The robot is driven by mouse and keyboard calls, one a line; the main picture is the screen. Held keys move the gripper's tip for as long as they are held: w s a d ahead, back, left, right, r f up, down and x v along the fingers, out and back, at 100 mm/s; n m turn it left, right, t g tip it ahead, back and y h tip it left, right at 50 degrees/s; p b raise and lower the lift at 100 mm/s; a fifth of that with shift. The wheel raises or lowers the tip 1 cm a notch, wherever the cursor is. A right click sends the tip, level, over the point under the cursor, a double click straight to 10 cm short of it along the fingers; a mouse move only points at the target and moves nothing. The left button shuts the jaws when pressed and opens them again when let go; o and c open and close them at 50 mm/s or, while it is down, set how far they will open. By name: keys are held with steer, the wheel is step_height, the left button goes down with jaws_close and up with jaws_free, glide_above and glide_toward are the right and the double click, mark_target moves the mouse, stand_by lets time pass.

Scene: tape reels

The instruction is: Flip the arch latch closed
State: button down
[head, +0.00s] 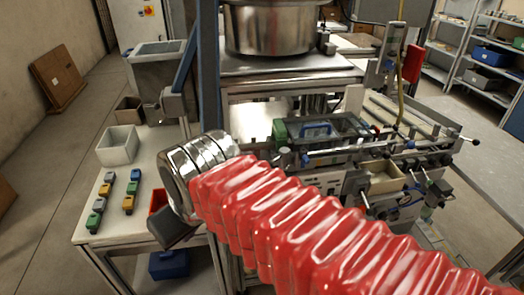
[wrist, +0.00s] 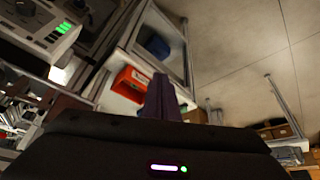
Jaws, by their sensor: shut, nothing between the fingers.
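A small blue arch-shaped piece (head: 316,129) stands on the machine (head: 340,150) at the centre right of the head view, beside a green block; it may be the arch latch, but its position is too small to tell. My gripper (wrist: 163,92) shows in the wrist view as dark fingers close together, with nothing between them. In the head view its dark housing hangs over the front of the left table, well to the left of the machine and apart from the blue arch. Its fingertips are hidden there.
The left table (head: 140,235) carries a white bin (head: 118,146), several coloured blocks and a red bin (head: 158,200), also in the wrist view (wrist: 131,82). A blue bin (head: 169,265) sits below. A steel pot (head: 270,28) stands above the machine. My red arm covers part of its front.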

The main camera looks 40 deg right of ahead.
steer(key=w+d+r+n+g, duration=0.2)
steer(key=w+d+r+n, duration=0.1)
steer(key=d+r, duration=0.8)
step_height(320, 180, up, 5)
steer(key=n+y, duration=0.2)
steer(key=n, duration=0.1)
glide_above(277, 158)
steer(key=w+a, duration=0.2)
steer(key=a, duration=0.2)
steer(key=shift+s, duration=0.1)
steer(key=shift+f, duration=0.1)
step_height(277, 158, down, 10)
steer(key=shift+s, duration=0.2)
steer(key=shift+d, duration=0.1)
